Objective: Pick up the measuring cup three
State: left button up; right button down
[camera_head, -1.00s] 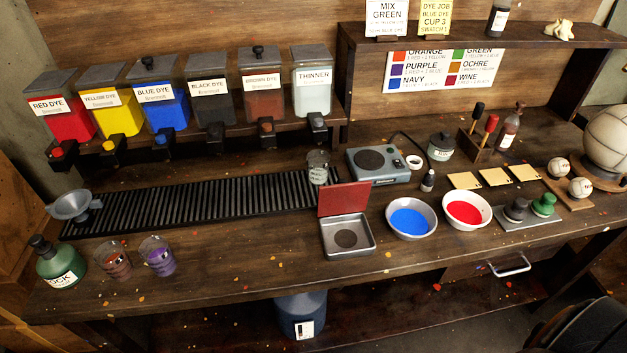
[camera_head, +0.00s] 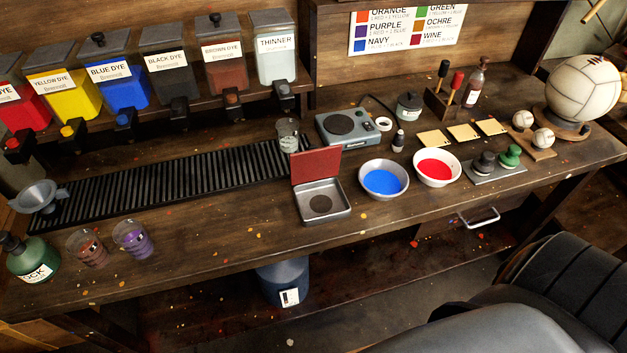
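Three clear measuring cups show in the head view. One cup (camera_head: 288,136) stands at the right end of the black slatted rack and looks empty or nearly so. A cup with reddish-brown contents (camera_head: 88,249) and a cup with purple contents (camera_head: 133,240) stand side by side at the front left of the bench. Their markings are too small to read, so I cannot tell which is number three. Neither of my grippers is in view.
A green bottle (camera_head: 29,258) stands left of the two front cups, and a grey funnel (camera_head: 38,197) is behind them. Dye dispensers overhang the slatted rack (camera_head: 170,187). Bench between purple cup and tin is clear.

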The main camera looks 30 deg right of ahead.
aim_at(287, 128)
jog(key=l, duration=0.95)
jog(key=k+l+u, duration=0.15)
jog(key=l, duration=0.75)
